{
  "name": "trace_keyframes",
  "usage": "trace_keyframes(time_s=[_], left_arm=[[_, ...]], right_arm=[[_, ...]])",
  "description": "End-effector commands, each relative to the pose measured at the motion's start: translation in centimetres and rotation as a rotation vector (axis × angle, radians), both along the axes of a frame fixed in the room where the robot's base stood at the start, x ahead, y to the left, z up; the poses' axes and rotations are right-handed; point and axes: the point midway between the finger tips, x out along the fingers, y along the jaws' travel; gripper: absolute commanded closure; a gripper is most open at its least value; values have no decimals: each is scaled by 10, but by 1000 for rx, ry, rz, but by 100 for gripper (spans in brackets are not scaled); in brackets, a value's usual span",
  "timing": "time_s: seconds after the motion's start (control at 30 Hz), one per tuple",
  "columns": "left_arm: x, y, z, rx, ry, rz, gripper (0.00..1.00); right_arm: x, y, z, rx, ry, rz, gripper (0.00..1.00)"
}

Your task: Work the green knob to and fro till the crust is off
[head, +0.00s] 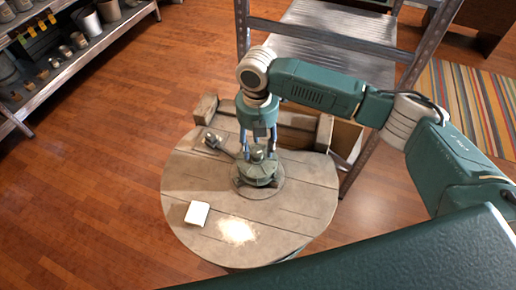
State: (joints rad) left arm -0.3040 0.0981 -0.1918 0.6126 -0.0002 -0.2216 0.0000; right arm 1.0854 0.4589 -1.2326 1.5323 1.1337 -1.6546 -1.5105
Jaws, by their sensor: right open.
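The green knob (257,174) sits on a round grey base on the round wooden table (185,175), with a pale grey top piece. My right gripper (258,152) comes down from above, pointing at the table. Its fingers are open, one on each side of the knob's top. I cannot tell whether they touch it. No crust can be made out on the knob at this size, and the gripper hides part of it. My left gripper is not in view.
A white block (197,213) and a pale powdery patch (237,231) lie on the near tabletop. A small grey handled item (213,141) lies left of the knob. A wooden frame (295,128) and metal shelving (310,45) stand behind.

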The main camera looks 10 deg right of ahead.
Motion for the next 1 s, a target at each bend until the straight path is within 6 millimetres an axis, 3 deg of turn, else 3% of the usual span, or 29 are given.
trace_keyframes(time_s=[0.23,0.53,0.57,0.77,1.0], left_arm=[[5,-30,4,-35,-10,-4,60],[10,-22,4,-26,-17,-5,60],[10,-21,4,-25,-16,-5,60],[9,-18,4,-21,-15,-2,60],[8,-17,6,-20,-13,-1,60]], right_arm=[[0,1,-25,1,-1,1,54],[0,1,-29,0,-1,1,54],[0,1,-29,0,-1,1,56],[0,0,-28,0,-1,1,95],[0,1,-27,1,-1,-8,99]])
